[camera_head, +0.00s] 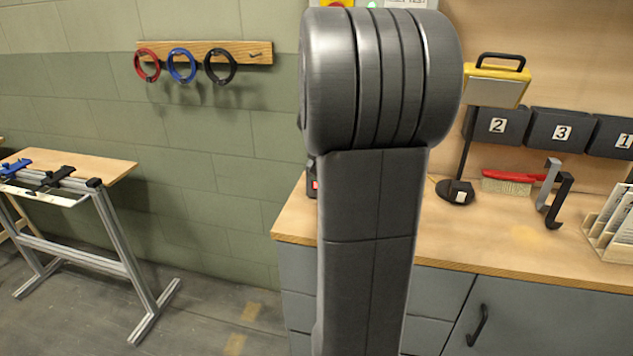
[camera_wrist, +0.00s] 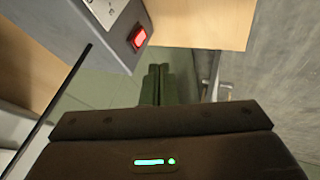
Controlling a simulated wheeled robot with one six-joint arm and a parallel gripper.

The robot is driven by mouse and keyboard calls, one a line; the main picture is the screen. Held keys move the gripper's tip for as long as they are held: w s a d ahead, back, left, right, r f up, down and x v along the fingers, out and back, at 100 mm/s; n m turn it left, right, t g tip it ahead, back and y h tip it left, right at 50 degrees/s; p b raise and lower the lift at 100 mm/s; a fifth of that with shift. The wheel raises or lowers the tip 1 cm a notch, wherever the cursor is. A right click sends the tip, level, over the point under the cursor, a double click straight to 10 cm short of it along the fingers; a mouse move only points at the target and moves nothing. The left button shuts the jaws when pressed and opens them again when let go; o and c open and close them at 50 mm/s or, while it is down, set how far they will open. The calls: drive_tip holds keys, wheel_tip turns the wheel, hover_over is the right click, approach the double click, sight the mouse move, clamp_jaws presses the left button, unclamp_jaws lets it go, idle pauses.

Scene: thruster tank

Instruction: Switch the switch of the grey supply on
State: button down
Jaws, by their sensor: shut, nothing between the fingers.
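The grey supply (camera_wrist: 108,42) is a grey box at the upper left of the wrist view. Its red rocker switch (camera_wrist: 138,37) sits on its end face and looks bright red; which way the rocker is tipped is too small to tell. My gripper (camera_wrist: 157,70) is shut and empty. Its fingertips are just below and right of the switch in the picture, seemingly apart from it. In the head view my arm hides the gripper and most of the supply; a small dark piece with red (camera_head: 312,184) shows at the arm's left edge.
The wooden workbench (camera_head: 500,240) carries a red brush (camera_head: 512,181), a black hook-shaped piece (camera_head: 556,200) and a lamp base (camera_head: 456,192). Numbered dark bins (camera_head: 498,125) hang behind. A sawhorse-like stand (camera_head: 90,200) is at left, with open floor between.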

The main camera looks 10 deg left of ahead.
drive_tip(key=w+v, duration=0.1)
drive_tip(key=v, duration=0.5)
drive_tip(key=shift+d+r, duration=0.15)
drive_tip(key=shift+r, duration=0.4)
drive_tip(key=shift+w+f, duration=0.1)
